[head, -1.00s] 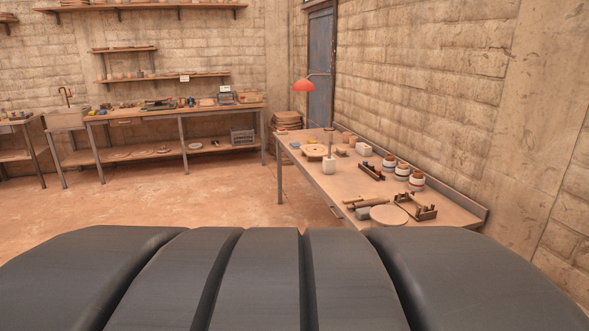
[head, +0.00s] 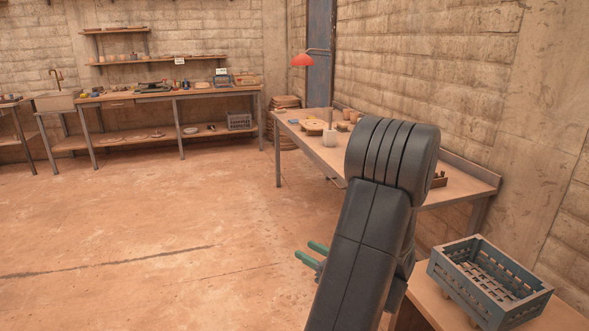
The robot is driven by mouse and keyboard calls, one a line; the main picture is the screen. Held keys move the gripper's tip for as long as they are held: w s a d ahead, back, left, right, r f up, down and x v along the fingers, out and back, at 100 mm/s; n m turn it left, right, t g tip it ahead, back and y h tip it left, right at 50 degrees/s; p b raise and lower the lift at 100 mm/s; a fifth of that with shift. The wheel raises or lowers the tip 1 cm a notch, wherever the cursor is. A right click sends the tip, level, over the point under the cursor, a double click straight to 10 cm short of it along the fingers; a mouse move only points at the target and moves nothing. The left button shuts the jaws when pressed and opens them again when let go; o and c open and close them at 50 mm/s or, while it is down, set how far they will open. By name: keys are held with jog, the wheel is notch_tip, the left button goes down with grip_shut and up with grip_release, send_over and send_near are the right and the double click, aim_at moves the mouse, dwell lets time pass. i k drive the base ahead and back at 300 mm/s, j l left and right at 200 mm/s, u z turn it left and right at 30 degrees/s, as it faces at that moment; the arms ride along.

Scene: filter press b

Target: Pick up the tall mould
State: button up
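I cannot make out a tall mould for certain in the head view. A white upright holder (head: 330,138) with a thin tool in it stands on the long workbench (head: 305,150) at the right wall, and small pale pots stand behind it. My raised arm hides much of the workbench's right part. My gripper (head: 311,253) shows by its two green fingers at the left side of my arm. The fingers are apart with nothing visible between them. They are over the floor in the picture, clear of the workbench.
A blue-grey slatted crate (head: 447,272) sits on a wooden top (head: 570,316) at lower right. Another bench (head: 150,97) runs along the back wall. The floor at left is clear.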

aim_at(329, 137)
jog(key=i+u, duration=0.3)
jog(key=i, duration=1.25)
jog(key=i+j+z, duration=0.1)
jog(key=i+z, duration=0.25)
jog(key=i, duration=0.2)
jog(key=i+j+z, duration=0.35)
jog(key=i, duration=0.15)
jog(key=i+j+z, duration=0.3)
jog(key=i, duration=0.2)
jog(key=i+j+z, duration=0.55)
jog(key=j+z, duration=0.25)
jog(key=i+j+z, duration=0.2)
jog(key=j+z, duration=0.2)
jog(key=l, duration=0.1)
